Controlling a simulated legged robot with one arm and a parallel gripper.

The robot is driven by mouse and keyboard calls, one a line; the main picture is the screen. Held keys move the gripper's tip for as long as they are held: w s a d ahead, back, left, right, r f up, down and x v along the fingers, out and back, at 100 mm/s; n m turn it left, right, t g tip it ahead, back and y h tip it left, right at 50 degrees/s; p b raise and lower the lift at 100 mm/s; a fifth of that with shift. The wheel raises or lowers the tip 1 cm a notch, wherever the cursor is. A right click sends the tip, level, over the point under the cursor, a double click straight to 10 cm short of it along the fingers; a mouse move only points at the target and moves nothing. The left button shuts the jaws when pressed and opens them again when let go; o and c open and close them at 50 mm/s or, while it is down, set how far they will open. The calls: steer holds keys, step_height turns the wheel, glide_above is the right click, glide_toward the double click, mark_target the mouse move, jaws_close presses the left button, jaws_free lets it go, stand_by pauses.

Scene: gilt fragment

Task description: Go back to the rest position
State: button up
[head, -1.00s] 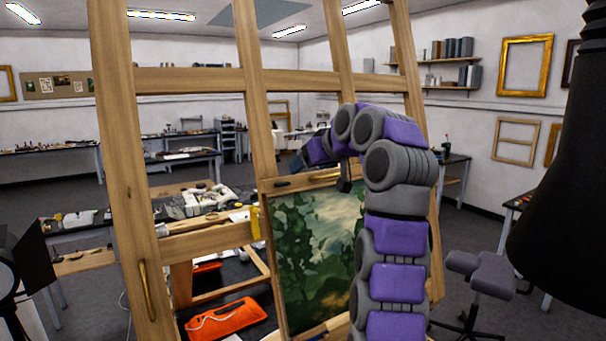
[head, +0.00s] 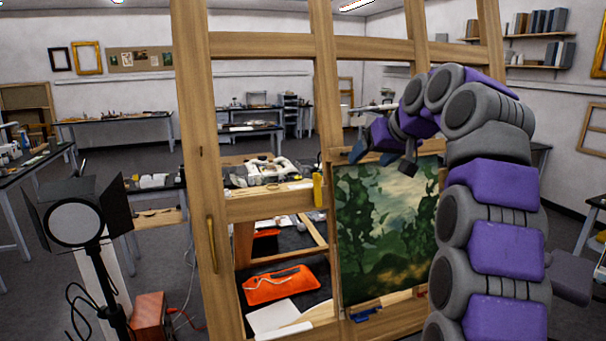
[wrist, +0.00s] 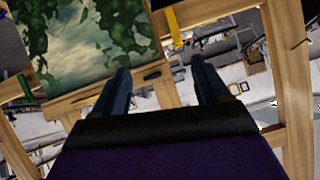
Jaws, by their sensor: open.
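My gripper (head: 387,157) is at the end of my purple and grey arm, in front of the upper edge of a green landscape painting (head: 385,240). In the wrist view my gripper (wrist: 160,80) shows two dark fingers spread apart with nothing between them. The painting (wrist: 85,40) also shows there, upside down at the upper left. It stands on a wooden easel frame (head: 325,110). I cannot tell how far the fingers are from the painting.
A black studio lamp (head: 75,222) stands at the left beside an orange-red box (head: 150,318). An orange case (head: 280,286) lies behind the frame's lower part. Work tables (head: 118,118) line the back.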

steer(key=s+a+f+m+g+h+b, duration=0.1)
steer(key=s+f+g+b, duration=0.3)
steer(key=s+f, duration=1.7)
steer(key=s+a+f+m+g+h+b, duration=0.1)
steer(key=s+f+g+h+b, duration=0.2)
steer(key=s+f, duration=1.9)
steer(key=s+g+b, duration=0.1)
steer(key=s+g, duration=0.2)
steer(key=s, duration=0.3)
steer(key=shift+s, duration=0.2)
